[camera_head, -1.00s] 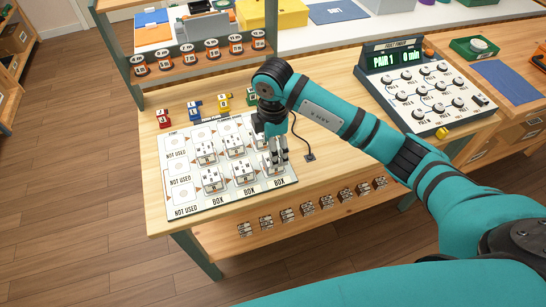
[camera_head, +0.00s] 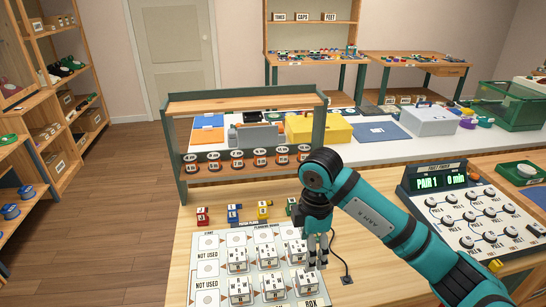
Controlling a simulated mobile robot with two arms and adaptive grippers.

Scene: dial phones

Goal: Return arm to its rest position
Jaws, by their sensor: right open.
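My right arm, teal with black joints, reaches in from the lower right of the head view. Its gripper (camera_head: 317,252) points down over the right column of the white planning board (camera_head: 208,284). The gripper is open, with its fingertips close to a white box-like piece (camera_head: 298,251) on the board. I cannot tell whether they touch it. Several similar white pieces (camera_head: 239,288) stand in the board's cells. My left gripper is not in view.
The device reading PAIR 1, 0 min (camera_head: 441,181), with several knobs, stands to the right. Small coloured blocks (camera_head: 235,213) line the board's back edge. A raised shelf (camera_head: 240,102) with round tags stands behind. A cable (camera_head: 345,265) lies right of the gripper.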

